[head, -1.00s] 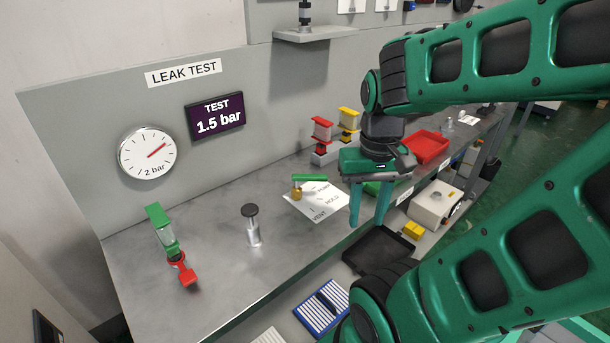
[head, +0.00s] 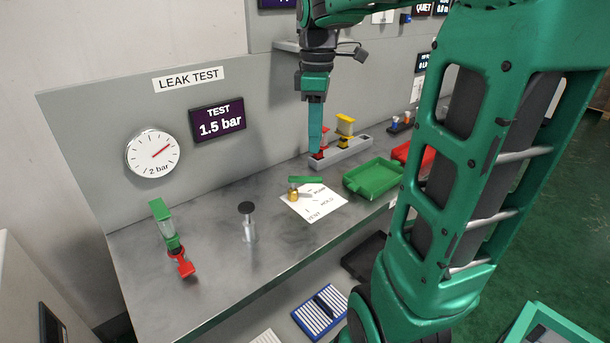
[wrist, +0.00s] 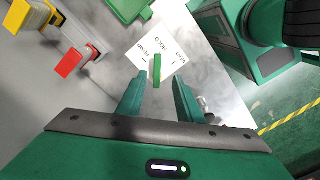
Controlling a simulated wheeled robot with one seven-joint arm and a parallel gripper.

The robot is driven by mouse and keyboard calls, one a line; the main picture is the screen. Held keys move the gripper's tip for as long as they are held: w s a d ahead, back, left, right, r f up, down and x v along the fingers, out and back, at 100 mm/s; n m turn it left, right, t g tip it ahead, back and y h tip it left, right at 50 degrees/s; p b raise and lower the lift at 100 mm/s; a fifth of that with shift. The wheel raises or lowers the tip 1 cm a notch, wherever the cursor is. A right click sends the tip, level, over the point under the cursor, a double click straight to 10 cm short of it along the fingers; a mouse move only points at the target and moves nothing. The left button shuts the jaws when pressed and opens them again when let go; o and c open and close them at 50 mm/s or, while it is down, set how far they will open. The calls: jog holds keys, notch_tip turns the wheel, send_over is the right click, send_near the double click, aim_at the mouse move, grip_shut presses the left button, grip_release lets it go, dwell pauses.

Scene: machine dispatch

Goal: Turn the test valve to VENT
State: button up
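The test valve has a brass body (head: 293,194) and a green bar handle (head: 306,180). It stands on a white card (head: 311,206) marked PUMP, HOLD and VENT. In the wrist view my gripper (wrist: 159,80) is open and empty. The green handle (wrist: 156,70) shows beyond the gap between its fingertips, lined up roughly along the fingers.
A grey holder (head: 341,153) with red and yellow pieces stands behind my gripper. A green tray (head: 373,178) is right of the card. A black-capped post (head: 248,222) and a green-and-red fixture (head: 171,238) stand left. The display (head: 218,118) reads TEST 1.5 bar beside a round gauge (head: 153,154).

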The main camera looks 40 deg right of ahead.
aim_at(311, 177)
jog(key=shift+n, duration=0.5)
jog(key=f, duration=0.6)
jog(key=w+f, duration=0.1)
jog(key=f, duration=0.3)
jog(key=shift+a+f, duration=0.1)
